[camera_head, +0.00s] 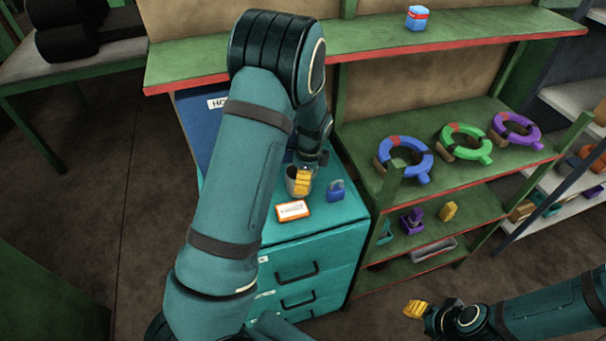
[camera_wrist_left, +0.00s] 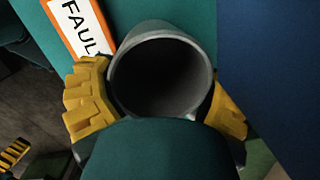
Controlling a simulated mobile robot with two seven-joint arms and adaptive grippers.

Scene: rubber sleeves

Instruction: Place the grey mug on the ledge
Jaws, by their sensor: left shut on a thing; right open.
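The grey mug (camera_head: 291,172) is at the top of the teal drawer cabinet, partly hidden by my left gripper (camera_head: 302,182). In the left wrist view the mug (camera_wrist_left: 162,72) shows its round open mouth between the yellow fingers of my left gripper (camera_wrist_left: 160,108), which is shut on it. I cannot tell whether the mug touches the cabinet top. The ledge (camera_head: 480,27), a long green board with a red front edge, runs across the back above the cabinet. My right gripper (camera_head: 415,309) is open and empty at the lower right, over the floor.
On the cabinet (camera_head: 335,212) are an orange-edged label card (camera_head: 292,210) and a blue padlock (camera_head: 336,190). Lower green shelves hold several coloured rings (camera_head: 404,158).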

